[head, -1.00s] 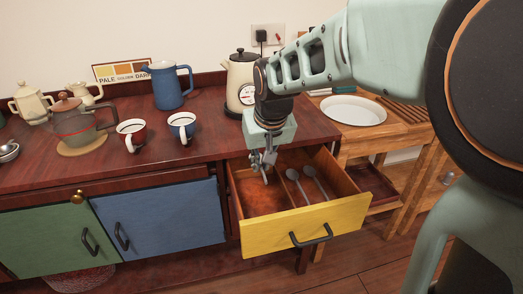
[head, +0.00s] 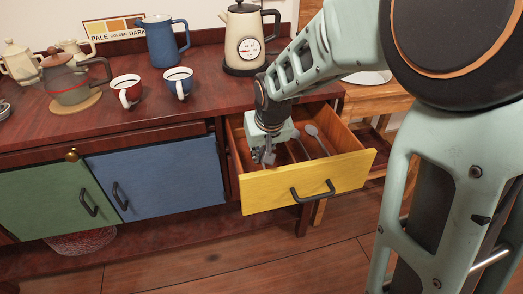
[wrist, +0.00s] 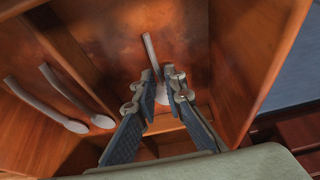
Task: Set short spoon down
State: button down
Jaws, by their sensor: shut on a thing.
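The short spoon (wrist: 149,48) is grey and shows in the wrist view between my gripper's fingertips (wrist: 161,76), with its bowl partly hidden by them. My gripper is shut on it. In the head view my gripper (head: 265,155) is down in the open drawer with the yellow front (head: 312,185), near the front panel and in the left compartment. The spoon is hidden in that view. Whether the spoon touches the drawer floor (wrist: 105,20) I cannot tell.
Two longer spoons lie in the other compartment, beyond a divider; one (head: 317,137) shows in the head view, both in the wrist view (wrist: 75,125). The kettle (head: 243,40), blue jug (head: 160,45) and two mugs stand on the counter above.

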jog(key=shift+f+b, duration=0.4)
jog(key=shift+f, duration=0.05)
jog(key=c, duration=2)
grip_release()
jog(key=shift+r, duration=0.1)
jog(key=shift+r+p, duration=0.5)
jog(key=p+v, duration=0.8)
jog(key=v, duration=0.4)
jog(key=shift+f, duration=0.1)
